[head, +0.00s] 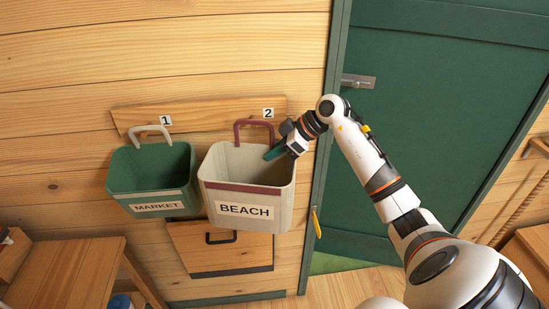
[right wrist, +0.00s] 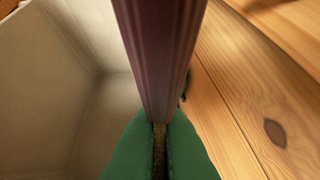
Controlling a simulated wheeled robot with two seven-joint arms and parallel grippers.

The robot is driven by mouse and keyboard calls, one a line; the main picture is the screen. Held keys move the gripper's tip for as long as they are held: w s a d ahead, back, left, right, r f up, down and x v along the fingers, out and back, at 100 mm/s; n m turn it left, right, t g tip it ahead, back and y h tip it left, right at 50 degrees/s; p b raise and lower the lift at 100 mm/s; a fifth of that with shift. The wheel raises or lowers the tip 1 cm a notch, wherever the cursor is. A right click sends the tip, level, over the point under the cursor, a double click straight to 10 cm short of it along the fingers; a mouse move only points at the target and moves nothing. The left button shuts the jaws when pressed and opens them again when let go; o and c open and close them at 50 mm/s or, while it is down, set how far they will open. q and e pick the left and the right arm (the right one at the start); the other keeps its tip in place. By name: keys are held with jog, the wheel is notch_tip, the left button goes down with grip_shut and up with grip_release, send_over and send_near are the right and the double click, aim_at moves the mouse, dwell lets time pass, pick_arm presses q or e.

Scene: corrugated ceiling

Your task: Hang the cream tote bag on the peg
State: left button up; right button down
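The cream tote bag (head: 243,165), labelled BEACH, is upright against the plank wall below the number 2 tag, with its mouth open. Its maroon handle (head: 237,133) arches up in front of the wooden board; no peg shows clearly there, so I cannot tell whether the loop is on one. My right gripper (head: 272,153) comes in from the right, with its green fingers at the handle's right leg, over the bag's rim. In the right wrist view the fingers (right wrist: 159,128) are close together on the maroon strap (right wrist: 158,55). My left gripper is out of view.
A green bag (head: 150,170) labelled MARKET hangs close on the left under tag 1. The wooden board (head: 205,110) runs behind both handles. A drawer-like wooden panel (head: 222,258) is below. A green door (head: 440,110) stands right; a wooden table (head: 70,270) is lower left.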

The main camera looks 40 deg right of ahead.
jog(key=w+d, duration=0.1)
jog(key=w+d+f, duration=0.1)
jog(key=w, duration=0.1)
jog(key=w+d+b, duration=0.1)
jog(key=shift+w+f, duration=0.3)
jog(key=shift+w, duration=0.05)
dwell(0.5)
dwell(0.6)
jog(key=c, duration=1.5)
grip_release()
jog(key=shift+c, duration=0.2)
jog(key=shift+f, duration=0.1)
